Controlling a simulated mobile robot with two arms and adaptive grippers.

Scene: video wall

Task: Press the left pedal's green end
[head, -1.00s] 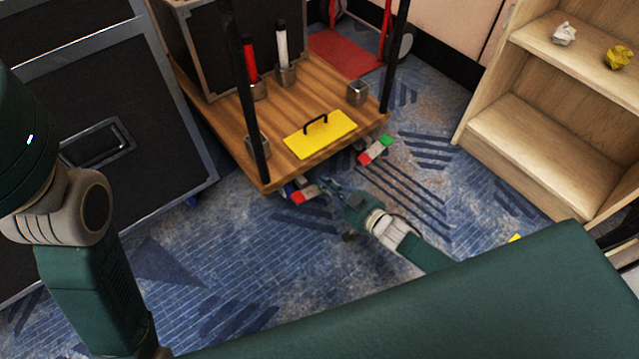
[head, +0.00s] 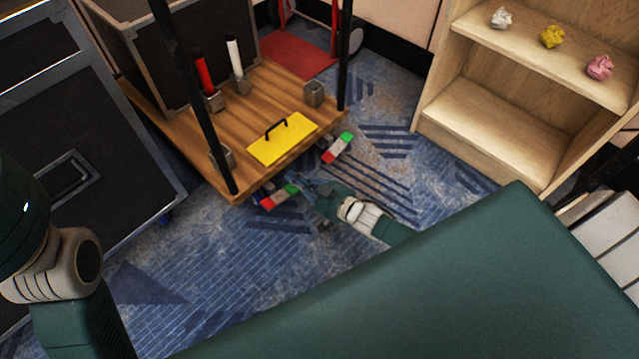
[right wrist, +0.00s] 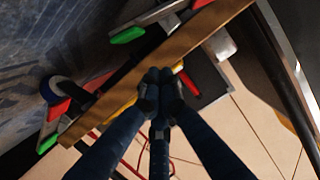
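The left pedal (head: 279,196) sticks out low under the cart's front edge, with a red end at left and a green end (head: 291,189) at right. In the right wrist view its green end (right wrist: 127,35) is at the upper left of the fingers. My right gripper (head: 308,187) is low near the floor, just right of the green end, with a small gap visible in the picture. Its fingertips (right wrist: 160,88) are together and hold nothing. The right pedal (head: 337,149), also red and green, sits further right. My left gripper is out of view.
The wooden cart deck (head: 190,150) overhangs the pedals and carries a yellow plate with a handle (head: 282,139), a black case and metal holders. Dark posts rise at its corners. A wooden shelf (head: 480,125) stands at right. Blue carpet (head: 230,275) in front is clear.

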